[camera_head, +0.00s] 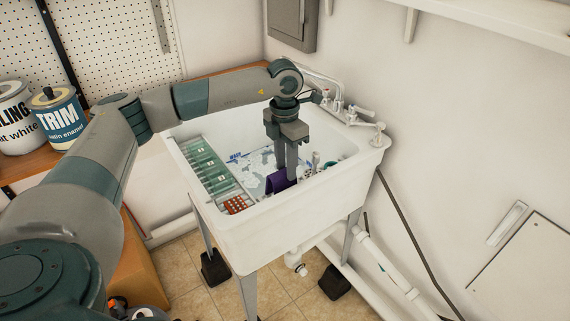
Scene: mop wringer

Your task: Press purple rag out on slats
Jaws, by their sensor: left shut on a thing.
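A purple rag (279,181) hangs at the fingertips of my left gripper (286,168), inside a white utility sink (262,232). The gripper points down and is shut on the rag. A slatted rack (214,171) lies across the left side of the sink, green along most of its length, with an orange-red dotted piece (237,204) at its near end. The rag is to the right of the slats and apart from them. My right gripper is not in view.
A faucet with handles (352,112) stands at the sink's back right. Bottles or small items (316,160) are in the basin's right side. Paint cans (58,115) stand on a wooden shelf at left. A grey wall box (291,22) hangs behind.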

